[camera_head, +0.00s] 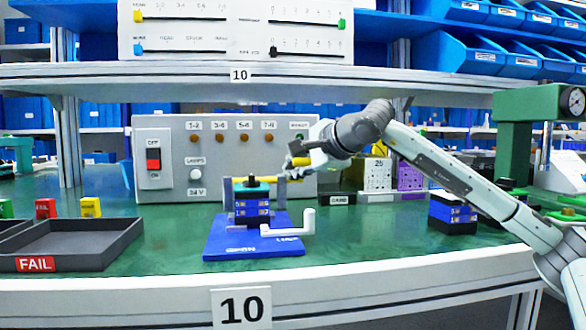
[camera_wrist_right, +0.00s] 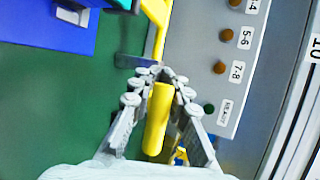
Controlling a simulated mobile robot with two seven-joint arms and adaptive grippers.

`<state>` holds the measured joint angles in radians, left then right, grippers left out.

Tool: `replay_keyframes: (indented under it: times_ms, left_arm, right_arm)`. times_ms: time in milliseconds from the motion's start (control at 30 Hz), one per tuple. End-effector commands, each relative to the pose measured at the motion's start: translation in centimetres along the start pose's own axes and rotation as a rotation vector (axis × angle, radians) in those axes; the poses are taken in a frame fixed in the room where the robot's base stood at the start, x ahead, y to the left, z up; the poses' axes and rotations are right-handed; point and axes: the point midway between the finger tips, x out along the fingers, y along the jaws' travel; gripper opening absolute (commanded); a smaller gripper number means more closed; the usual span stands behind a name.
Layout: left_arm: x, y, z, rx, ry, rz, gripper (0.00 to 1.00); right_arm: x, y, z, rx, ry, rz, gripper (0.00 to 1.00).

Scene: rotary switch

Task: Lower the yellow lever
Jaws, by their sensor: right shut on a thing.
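The rotary switch (camera_head: 252,208), a blue and black block with a teal top, stands on a blue base plate (camera_head: 225,242) on the green bench. The yellow lever (camera_head: 301,160) is at its right, near the grey panel; in the right wrist view its yellow handle (camera_wrist_right: 156,120) lies between the fingers. My right gripper (camera_head: 294,168) comes in from the right and is shut on the yellow lever; in the right wrist view its fingertips (camera_wrist_right: 162,78) close around the handle. The gripper partly hides the lever in the head view. My left gripper is not in view.
A white bent handle (camera_head: 290,229) sticks out at the front right of the base plate. A grey control panel (camera_head: 162,160) stands close behind. A dark FAIL tray (camera_head: 85,245) lies at left. A shelf (camera_head: 190,72) runs above the bench.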

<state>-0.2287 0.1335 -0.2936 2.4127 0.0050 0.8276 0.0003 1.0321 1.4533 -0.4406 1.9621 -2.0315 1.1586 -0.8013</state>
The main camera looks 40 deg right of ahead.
Motion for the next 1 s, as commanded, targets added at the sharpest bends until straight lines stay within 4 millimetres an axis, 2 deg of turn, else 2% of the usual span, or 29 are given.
replay_keyframes:
  times_ms: [100, 133, 333, 633, 733, 867, 1000]
  left_arm:
    - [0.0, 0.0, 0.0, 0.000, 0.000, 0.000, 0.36]
    - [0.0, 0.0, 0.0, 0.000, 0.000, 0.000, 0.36]
    - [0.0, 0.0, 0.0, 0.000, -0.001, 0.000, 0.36]
    - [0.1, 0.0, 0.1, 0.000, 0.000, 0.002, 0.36]
    - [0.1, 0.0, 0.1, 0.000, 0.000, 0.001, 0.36]
    - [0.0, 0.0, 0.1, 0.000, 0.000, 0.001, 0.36]
    - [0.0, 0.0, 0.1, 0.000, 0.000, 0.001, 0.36]
  right_arm:
    - [0.1, 0.1, 0.0, 0.000, 0.000, 0.004, 0.00]
    - [0.1, 0.1, 0.0, 0.000, 0.000, 0.004, 0.15]
    - [0.1, 0.1, 0.0, 0.000, 0.000, 0.002, 0.40]
    - [-0.1, 0.0, 0.0, 0.000, 0.001, 0.001, 0.40]
    - [-0.7, 0.0, -0.1, -0.001, 0.002, 0.000, 0.40]
    - [-2.7, -0.1, -0.2, -0.003, 0.005, -0.002, 0.40]
    - [-5.8, -0.1, -0.2, -0.004, 0.007, -0.001, 0.40]
